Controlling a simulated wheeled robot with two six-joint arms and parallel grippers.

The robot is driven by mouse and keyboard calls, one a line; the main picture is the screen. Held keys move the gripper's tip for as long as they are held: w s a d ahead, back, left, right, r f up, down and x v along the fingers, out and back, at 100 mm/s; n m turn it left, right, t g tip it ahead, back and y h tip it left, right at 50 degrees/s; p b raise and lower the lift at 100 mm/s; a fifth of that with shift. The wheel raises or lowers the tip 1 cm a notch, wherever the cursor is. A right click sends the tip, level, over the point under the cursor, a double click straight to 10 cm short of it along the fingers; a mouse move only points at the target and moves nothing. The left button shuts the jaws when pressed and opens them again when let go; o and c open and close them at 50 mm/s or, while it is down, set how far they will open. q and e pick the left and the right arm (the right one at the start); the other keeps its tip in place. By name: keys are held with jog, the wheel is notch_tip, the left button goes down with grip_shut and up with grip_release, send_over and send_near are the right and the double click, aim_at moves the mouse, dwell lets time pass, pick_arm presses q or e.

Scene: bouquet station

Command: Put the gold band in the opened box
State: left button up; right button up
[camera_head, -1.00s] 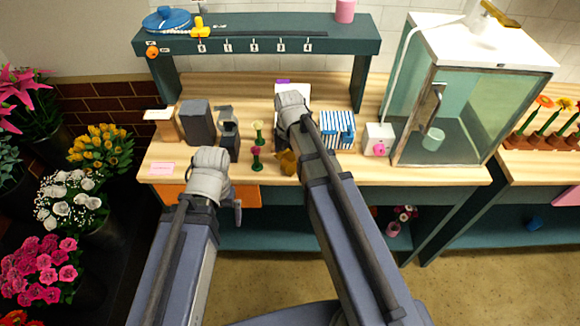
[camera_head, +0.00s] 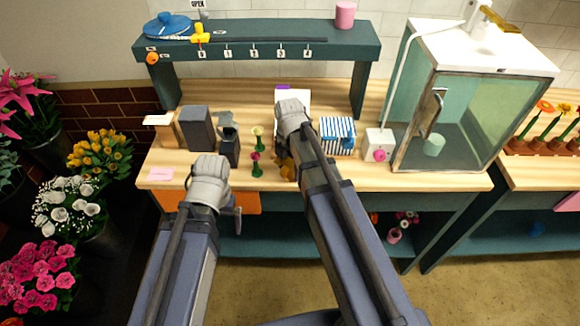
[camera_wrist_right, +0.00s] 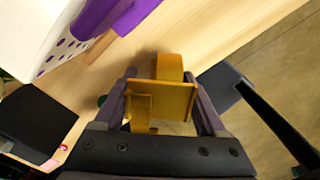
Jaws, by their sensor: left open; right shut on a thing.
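The gold band (camera_wrist_right: 168,68) shows in the right wrist view between the fingers of my right gripper (camera_wrist_right: 160,92), which is shut on it. In the head view a bit of the gold band (camera_head: 283,166) shows beside my right arm, near the table's front. My right gripper's fingers are mostly hidden there. A small dark grey box (camera_head: 230,151) with a raised lid stands left of it; its inside is hard to see. My left gripper (camera_head: 210,172) is open and empty at the table's front edge, its fingertips not clearly visible.
A larger grey block (camera_head: 197,128) stands behind on the left. A white box with purple dots (camera_wrist_right: 55,55) is close by in the wrist view. A striped box (camera_head: 338,136) and a glass cabinet (camera_head: 455,120) are right.

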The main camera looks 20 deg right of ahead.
jog(key=shift+c, duration=0.5)
